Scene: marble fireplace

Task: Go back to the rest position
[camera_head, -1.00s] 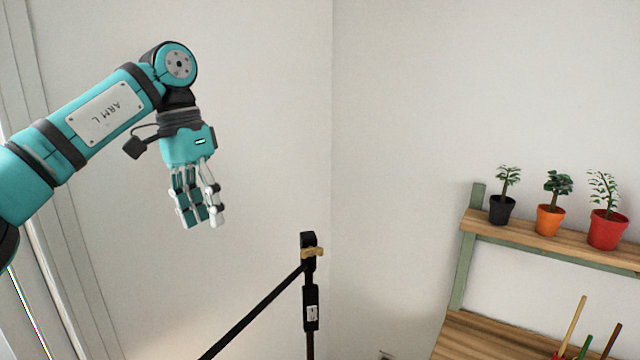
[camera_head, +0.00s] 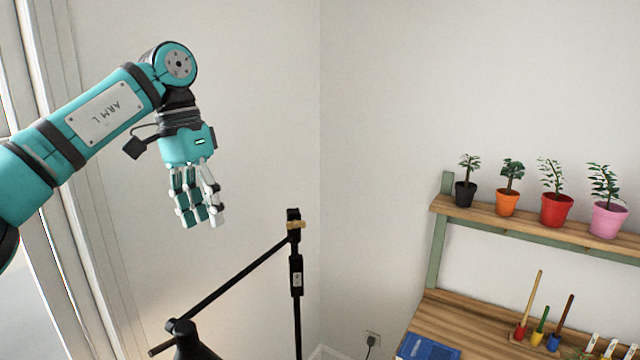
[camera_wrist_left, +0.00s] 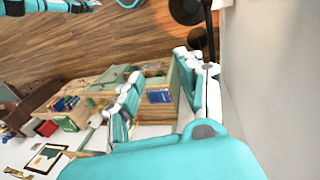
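My left arm comes in from the left in the head view, bent at a round joint. My left gripper (camera_head: 203,222) hangs down from it, in front of the bare white wall. The left wrist view shows its fingers (camera_wrist_left: 158,88) spread apart, with nothing between them. A teal part of my own body shows along the top left edge of that view.
A black lamp (camera_head: 297,275) stands below and right of the left gripper, apart from it. A wooden workbench (camera_head: 470,325) at right holds tools and a blue book (camera_head: 428,348). Its shelf (camera_head: 535,227) carries several potted plants. A window frame (camera_head: 75,270) is at left.

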